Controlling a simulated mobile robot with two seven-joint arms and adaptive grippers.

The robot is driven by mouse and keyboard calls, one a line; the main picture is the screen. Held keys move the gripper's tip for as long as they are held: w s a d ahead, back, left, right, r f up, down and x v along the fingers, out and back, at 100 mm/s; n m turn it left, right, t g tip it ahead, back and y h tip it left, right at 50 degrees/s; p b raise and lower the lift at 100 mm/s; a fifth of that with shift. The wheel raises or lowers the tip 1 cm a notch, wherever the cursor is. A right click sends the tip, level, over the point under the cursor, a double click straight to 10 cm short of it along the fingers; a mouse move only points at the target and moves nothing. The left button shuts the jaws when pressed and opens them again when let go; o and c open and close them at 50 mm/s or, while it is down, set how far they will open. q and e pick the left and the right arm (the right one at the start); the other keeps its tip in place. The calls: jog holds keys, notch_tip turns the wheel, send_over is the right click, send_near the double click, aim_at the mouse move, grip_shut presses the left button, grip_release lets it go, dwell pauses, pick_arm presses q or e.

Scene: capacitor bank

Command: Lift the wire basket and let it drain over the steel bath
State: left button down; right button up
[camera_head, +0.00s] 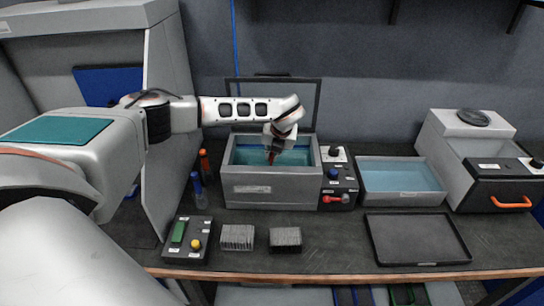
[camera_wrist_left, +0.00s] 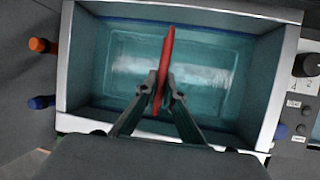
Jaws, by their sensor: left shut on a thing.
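The steel bath (camera_head: 275,187) is an open box of teal liquid at the middle of the bench, with its lid raised behind it. It fills most of the left wrist view (camera_wrist_left: 67,65). My left gripper (camera_head: 272,151) reaches down over the bath's opening. In the left wrist view its fingers (camera_wrist_left: 160,93) are shut on a thin red handle (camera_wrist_left: 166,50), above the teal liquid. The wire basket's mesh cannot be made out; the red handle appears to be its handle. My right gripper is not in view.
A control panel (camera_head: 338,178) adjoins the bath on the right, then a shallow tray of pale blue liquid (camera_head: 402,196) and an empty black tray (camera_head: 417,238). Orange and blue-capped bottles (camera_head: 199,192) stand left. Two dark finned blocks (camera_head: 237,237) and a button box (camera_head: 187,240) lie in front.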

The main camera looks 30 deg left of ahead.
pick_arm(q)
notch_tip(320, 180, up, 16)
jog(key=shift+f, duration=0.25)
dwell(1.7)
jog(key=shift+p, duration=0.3)
dwell(2.9)
